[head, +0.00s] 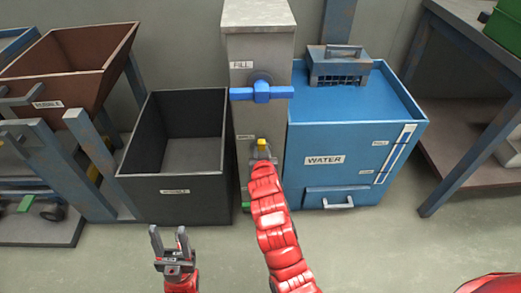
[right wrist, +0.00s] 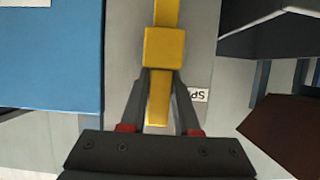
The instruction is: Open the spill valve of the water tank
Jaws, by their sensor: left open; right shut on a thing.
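The spill valve is a yellow handle (head: 261,142) low on the front of the grey column (head: 259,60), left of the blue water tank (head: 355,125). In the right wrist view the yellow handle (right wrist: 163,48) has a square hub, with a bar running up and down the picture. My right gripper (head: 262,154) reaches the valve. In the right wrist view, my right gripper's fingers (right wrist: 160,88) are on either side of the lower bar, shut on it. My left gripper (head: 170,245) is open and empty, low in front of the black bin.
A blue FILL valve handle (head: 261,93) lies crosswise above the spill valve. A black bin (head: 180,165) stands close to the column's left, and a brown hopper (head: 75,55) is further left. A workbench (head: 465,110) stands at right. The front floor is clear.

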